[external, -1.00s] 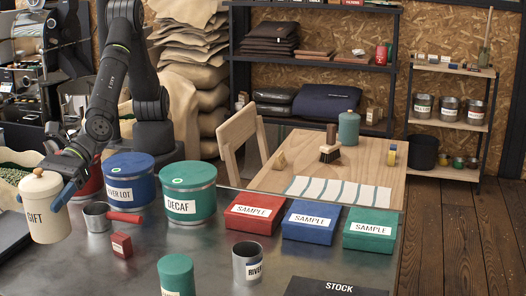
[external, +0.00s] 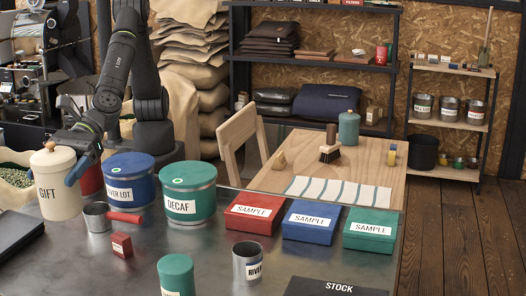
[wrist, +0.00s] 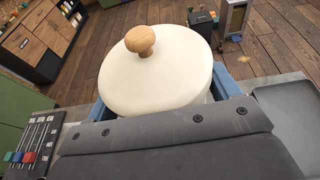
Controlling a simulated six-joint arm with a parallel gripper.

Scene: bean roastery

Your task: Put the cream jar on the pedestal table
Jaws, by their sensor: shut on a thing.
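The cream jar (external: 58,205), labelled GIFT with a wooden knob on its lid, is upright at the left of the external view. My gripper (external: 73,168) is shut around its upper body, with blue fingers. In the wrist view the jar's lid (wrist: 155,75) fills the middle, with the blue fingers of my gripper (wrist: 165,98) on both sides. I cannot tell whether the jar's base touches the dark counter. A wooden table (external: 350,165) stands beyond the counter; its support is hidden, so I cannot tell whether it is the pedestal table.
Blue (external: 130,183) and green (external: 188,188) canisters stand close right of the jar, with a red-handled scoop (external: 100,217) in front. Three sample boxes (external: 310,222) line the counter's far edge. The wooden table holds a striped runner (external: 338,192), a brush and a teal jar (external: 348,129).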

